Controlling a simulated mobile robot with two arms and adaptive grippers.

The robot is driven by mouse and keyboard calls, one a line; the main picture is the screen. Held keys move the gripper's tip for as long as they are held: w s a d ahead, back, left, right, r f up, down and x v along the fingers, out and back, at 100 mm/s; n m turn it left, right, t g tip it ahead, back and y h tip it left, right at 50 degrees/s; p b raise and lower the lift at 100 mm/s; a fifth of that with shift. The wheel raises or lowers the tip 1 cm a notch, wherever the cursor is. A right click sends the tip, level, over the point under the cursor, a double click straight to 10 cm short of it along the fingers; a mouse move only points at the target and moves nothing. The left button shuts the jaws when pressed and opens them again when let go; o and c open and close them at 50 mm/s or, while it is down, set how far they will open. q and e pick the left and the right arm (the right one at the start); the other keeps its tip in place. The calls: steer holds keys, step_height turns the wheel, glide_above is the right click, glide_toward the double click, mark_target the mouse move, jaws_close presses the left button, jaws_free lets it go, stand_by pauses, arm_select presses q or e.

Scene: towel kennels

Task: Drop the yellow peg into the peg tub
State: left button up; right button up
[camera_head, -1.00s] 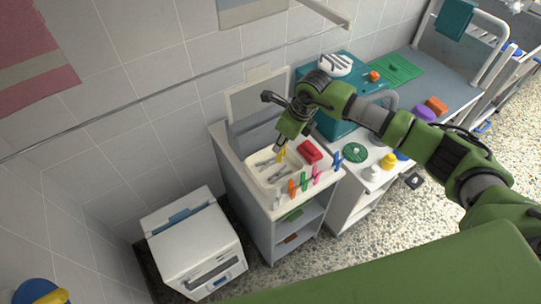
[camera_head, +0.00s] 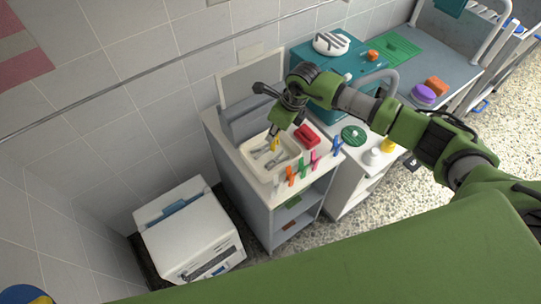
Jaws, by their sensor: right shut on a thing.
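The yellow peg (camera_head: 275,143) is held between the jaws of my right gripper (camera_head: 272,136), whose arm comes in from the right. The peg tub (camera_head: 264,177), a cream open tray on top of the grey cabinet, lies right below. The peg hangs over the tub's opening; I cannot tell whether it touches anything inside. Some grey pegs (camera_head: 262,153) lie in the tub. My left gripper is not in view.
An orange peg (camera_head: 291,176), a green peg (camera_head: 303,168), a pink peg (camera_head: 314,161) and a blue peg (camera_head: 336,145) stand along the cabinet's front edge. A red box-shaped thing (camera_head: 306,135) sits right of the tub. A white machine (camera_head: 188,230) stands on the floor at left.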

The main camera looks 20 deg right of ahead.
steer(key=shift+r, duration=0.1)
steer(key=o, duration=0.9)
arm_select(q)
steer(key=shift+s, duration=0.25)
arm_select(e)
steer(key=v, duration=1.2)
